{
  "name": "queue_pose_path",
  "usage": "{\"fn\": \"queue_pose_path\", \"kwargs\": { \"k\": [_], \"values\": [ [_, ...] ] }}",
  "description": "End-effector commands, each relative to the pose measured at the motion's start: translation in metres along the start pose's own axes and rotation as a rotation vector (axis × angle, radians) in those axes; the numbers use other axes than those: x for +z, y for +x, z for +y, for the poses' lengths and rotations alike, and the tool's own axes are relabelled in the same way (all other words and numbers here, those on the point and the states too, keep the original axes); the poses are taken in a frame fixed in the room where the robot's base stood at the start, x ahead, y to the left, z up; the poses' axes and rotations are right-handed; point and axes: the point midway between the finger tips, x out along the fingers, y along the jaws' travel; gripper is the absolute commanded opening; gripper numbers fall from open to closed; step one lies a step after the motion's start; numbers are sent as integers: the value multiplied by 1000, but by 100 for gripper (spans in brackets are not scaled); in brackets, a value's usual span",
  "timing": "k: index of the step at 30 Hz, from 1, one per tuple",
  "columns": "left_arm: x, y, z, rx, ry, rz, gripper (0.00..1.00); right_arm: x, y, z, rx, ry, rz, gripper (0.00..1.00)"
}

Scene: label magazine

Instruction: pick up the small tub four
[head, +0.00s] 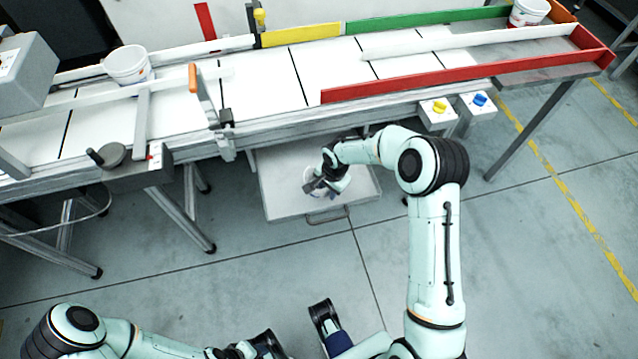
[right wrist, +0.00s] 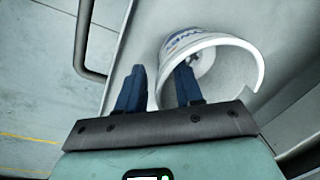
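A white tub (head: 308,174) with blue lettering sits in a grey tray under the conveyor, partly hidden by my right gripper (head: 325,187). In the right wrist view the tub (right wrist: 240,60) shows its open mouth. My right gripper (right wrist: 160,88) is open there. Its right finger reaches into the tub's mouth and its left finger stays outside, with the tub's wall between them. I cannot tell whether either finger touches it. My left arm ends at the bottom of the head view, where its gripper (head: 268,346) is cut off and unclear. No number shows on the tub.
The grey tray (head: 285,205) has a front handle (head: 327,217). The conveyor (head: 270,80) runs above it, with a white tub (head: 128,66) at left and another (head: 529,11) at far right. Table legs stand left and right. The floor in front is clear.

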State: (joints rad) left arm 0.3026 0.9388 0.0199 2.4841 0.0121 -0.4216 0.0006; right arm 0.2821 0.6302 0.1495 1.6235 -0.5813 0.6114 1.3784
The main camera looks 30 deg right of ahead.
Motion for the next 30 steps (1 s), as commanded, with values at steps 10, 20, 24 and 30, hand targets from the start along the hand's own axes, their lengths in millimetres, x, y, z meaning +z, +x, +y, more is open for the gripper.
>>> {"fn": "queue_pose_path", "kwargs": {
  "k": [10,20,24,30],
  "values": [
    [0,0,0,1,0,2,43,0,7,0,-1,0,1,29],
    [0,0,0,0,0,1,43,0,7,0,-1,0,1,0],
    [0,1,0,0,0,1,43,0,7,0,0,0,0,0],
    [0,0,0,0,0,0,43,0,-1,-1,-1,0,1,0]
  ]
}}
